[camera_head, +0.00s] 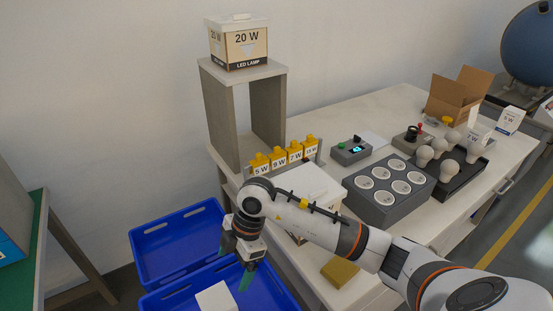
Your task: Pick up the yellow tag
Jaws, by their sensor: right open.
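Several yellow tags (278,158) with white wattage labels stand in a row on a rack at the left part of the white table. The labels seem to read 5 W, 9 W, 7 W and a last one that is hard to read. A flat yellow-brown block (340,272) lies near the table's front edge, beside my right forearm. My right gripper (237,262) points down over the blue bins, left of the table and apart from the tags. It is open, and I see nothing between its fingers. My left gripper is not in view.
Blue bins (176,240) stand below; a white box (216,298) is in the nearer one. A grey stand (270,72) carries a 20 W lamp box (238,46). A grey socket block (376,213), a bulb tray (470,176) and an open carton (458,92) occupy the table.

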